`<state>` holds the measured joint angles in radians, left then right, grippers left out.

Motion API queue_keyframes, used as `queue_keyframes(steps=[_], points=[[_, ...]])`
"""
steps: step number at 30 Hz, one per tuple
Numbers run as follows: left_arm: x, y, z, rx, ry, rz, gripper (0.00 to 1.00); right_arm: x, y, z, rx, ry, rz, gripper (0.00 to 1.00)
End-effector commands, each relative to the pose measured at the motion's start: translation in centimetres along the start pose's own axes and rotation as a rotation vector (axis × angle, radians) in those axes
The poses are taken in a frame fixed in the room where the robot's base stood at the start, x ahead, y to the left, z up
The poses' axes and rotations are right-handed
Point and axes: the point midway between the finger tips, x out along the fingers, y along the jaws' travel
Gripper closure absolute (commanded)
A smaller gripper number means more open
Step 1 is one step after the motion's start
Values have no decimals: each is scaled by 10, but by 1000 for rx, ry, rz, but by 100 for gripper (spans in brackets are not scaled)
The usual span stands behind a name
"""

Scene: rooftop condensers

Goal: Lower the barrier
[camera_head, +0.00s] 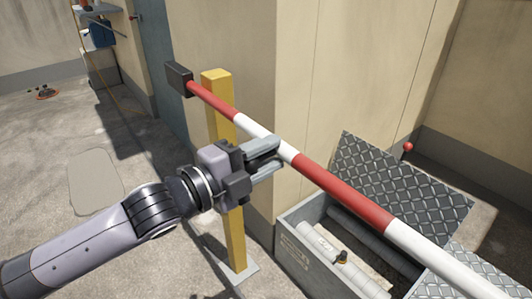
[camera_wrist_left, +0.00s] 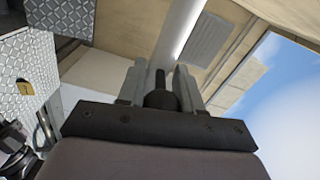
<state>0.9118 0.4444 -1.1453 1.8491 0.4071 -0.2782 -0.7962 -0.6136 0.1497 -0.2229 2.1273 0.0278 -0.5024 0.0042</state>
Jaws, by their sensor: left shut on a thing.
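The barrier is a red and white striped pole (camera_head: 345,192) with a dark block (camera_head: 179,79) at its far end, beside a yellow post (camera_head: 220,130). It runs from upper left to lower right; I cannot tell its exact tilt. My left gripper (camera_head: 277,158) is at a white stripe near the post, its fingers shut. In the left wrist view, a dark rounded piece (camera_wrist_left: 160,98) sits between the fingers, and the pale pole (camera_wrist_left: 180,38) passes just beyond them. The fingers hide the exact contact. My right gripper is not in view.
An open grey box (camera_head: 292,247) with rolls inside and a raised tread-plate lid (camera_head: 395,185) lies under the pole. A beige wall (camera_head: 330,80) stands behind. A small red knob (camera_head: 408,146) shows beyond the lid. The concrete floor at left is mostly clear.

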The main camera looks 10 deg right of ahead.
Motion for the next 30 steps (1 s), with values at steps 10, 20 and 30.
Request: queue_keyframes(steps=[10, 20, 30], points=[[0, 9, 2, -8, -8, 18, 43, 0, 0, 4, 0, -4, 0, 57], [-8, 5, 2, -3, -6, 12, 43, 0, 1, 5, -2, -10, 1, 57], [-53, 6, 2, -4, -8, 15, 43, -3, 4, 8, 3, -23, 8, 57]])
